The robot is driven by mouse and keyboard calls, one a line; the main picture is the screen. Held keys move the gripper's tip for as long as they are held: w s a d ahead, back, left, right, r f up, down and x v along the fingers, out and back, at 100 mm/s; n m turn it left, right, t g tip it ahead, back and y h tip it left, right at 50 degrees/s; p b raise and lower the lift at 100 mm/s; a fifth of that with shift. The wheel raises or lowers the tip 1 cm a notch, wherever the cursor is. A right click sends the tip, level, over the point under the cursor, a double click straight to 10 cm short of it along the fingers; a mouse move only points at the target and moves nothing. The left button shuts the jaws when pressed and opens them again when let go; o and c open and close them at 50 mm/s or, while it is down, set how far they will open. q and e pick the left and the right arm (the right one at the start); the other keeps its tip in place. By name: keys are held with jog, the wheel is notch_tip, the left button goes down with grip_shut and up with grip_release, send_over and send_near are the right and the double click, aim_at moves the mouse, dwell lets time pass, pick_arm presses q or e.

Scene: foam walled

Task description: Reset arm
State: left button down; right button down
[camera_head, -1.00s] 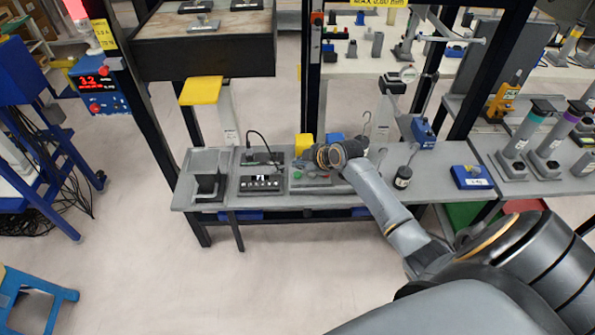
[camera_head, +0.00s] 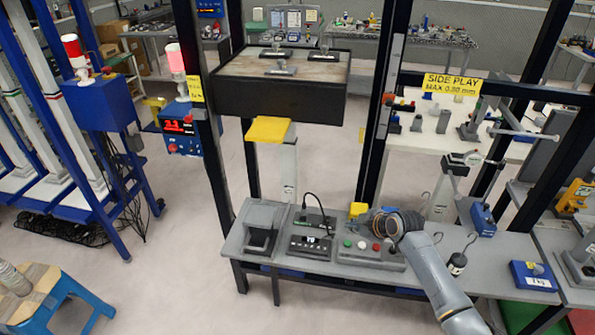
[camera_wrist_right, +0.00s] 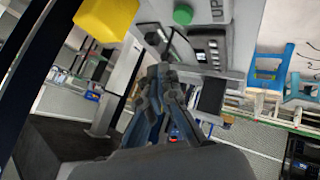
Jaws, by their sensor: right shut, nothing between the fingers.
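My right arm comes in from the lower right in the head view. Its right gripper (camera_head: 369,218) is over the back of the grey bench, mostly hidden behind the wrist rings. In the right wrist view the gripper (camera_wrist_right: 158,80) has its dark fingers together, with nothing held. The grey button box (camera_head: 368,257) is just below and in front of the wrist. A green button (camera_wrist_right: 183,14) and a yellow block (camera_wrist_right: 105,15) show near the fingers in the wrist view. My left gripper is not in view.
The grey bench (camera_head: 245,240) also holds a black keypad box (camera_head: 310,246), a dark grey stand (camera_head: 262,237) and a blue box (camera_head: 533,276). A black upright post (camera_head: 377,130) and a yellow platform (camera_head: 267,130) stand close by. A blue stool (camera_head: 60,300) is at lower left; the floor before the bench is clear.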

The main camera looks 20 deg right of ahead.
jog(key=shift+a, duration=0.1)
jog(key=s+a+f+m+g, duration=0.1)
jog(key=s+a+f+g, duration=0.1)
jog(key=s+a, duration=0.5)
jog(key=s+a+f+m+g, duration=0.1)
jog(key=s+a+f+m, duration=0.15)
jog(key=s+a, duration=0.55)
jog(key=s+a+r+m+g+h, duration=0.1)
jog(key=s+r+m, duration=0.2)
jog(key=s, duration=0.6)
jog(key=s+a+r+m+g, duration=0.1)
jog(key=s+r+m, duration=0.2)
jog(key=s, duration=0.7)
notch_tip(320, 180, down, 28)
jog(key=g+b, duration=0.2)
jog(key=b, duration=0.1)
jog(key=s+d+f+g+b, duration=0.1)
jog(key=s+d+f+b, duration=0.2)
jog(key=s+f, duration=1.5)
notch_tip(320, 180, down, 3)
jog(key=shift+r+n+h, duration=0.15)
jog(key=shift+n+h, duration=0.15)
jog(key=shift+n, duration=0.15)
